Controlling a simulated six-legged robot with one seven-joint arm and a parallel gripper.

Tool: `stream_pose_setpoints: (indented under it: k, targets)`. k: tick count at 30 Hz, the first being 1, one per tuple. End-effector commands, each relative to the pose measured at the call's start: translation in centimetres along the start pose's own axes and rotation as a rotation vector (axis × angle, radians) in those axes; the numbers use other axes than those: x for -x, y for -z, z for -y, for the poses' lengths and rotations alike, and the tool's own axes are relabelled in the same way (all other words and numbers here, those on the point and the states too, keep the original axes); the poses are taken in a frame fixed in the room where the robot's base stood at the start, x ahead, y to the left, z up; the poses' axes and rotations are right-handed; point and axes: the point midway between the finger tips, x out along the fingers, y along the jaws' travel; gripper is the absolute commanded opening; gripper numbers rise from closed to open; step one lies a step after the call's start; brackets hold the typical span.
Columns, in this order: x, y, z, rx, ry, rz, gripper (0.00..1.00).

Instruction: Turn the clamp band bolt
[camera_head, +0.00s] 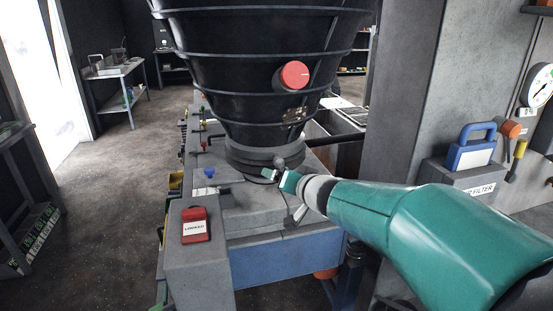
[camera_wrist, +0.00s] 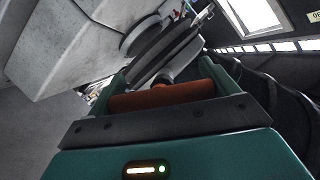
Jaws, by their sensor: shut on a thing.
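The black ribbed cone (camera_head: 260,70) narrows to a dark clamp band (camera_head: 255,158) above a grey machine body. My gripper (camera_head: 279,176) is at the front right of this band. In the wrist view, my gripper is shut on an orange-brown cylindrical handle (camera_wrist: 160,96) lying across between the fingers. A short grey part (camera_wrist: 165,76) shows beyond the handle, towards curved grey band-like rings (camera_wrist: 165,48). A small rounded grey piece (camera_head: 280,163) shows by the fingertips in the head view. The bolt itself cannot be made out clearly, nor whether the held part touches it.
A red block labelled LOCKED (camera_head: 195,225) stands on a grey box at the front left. A red knob (camera_head: 294,75) sticks out from the cone. A grey column (camera_head: 410,100), a blue padlock-shaped item (camera_head: 472,148) and a gauge (camera_head: 538,85) are at right.

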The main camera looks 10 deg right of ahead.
Motion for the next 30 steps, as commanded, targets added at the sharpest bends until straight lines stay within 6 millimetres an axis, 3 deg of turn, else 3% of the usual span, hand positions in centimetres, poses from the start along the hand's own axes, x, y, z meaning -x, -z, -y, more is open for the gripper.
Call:
stream_pose_setpoints:
  k: [30]
  targets:
    - [-1.2,0.6,0.0,0.001,0.000,-0.001,0.62]
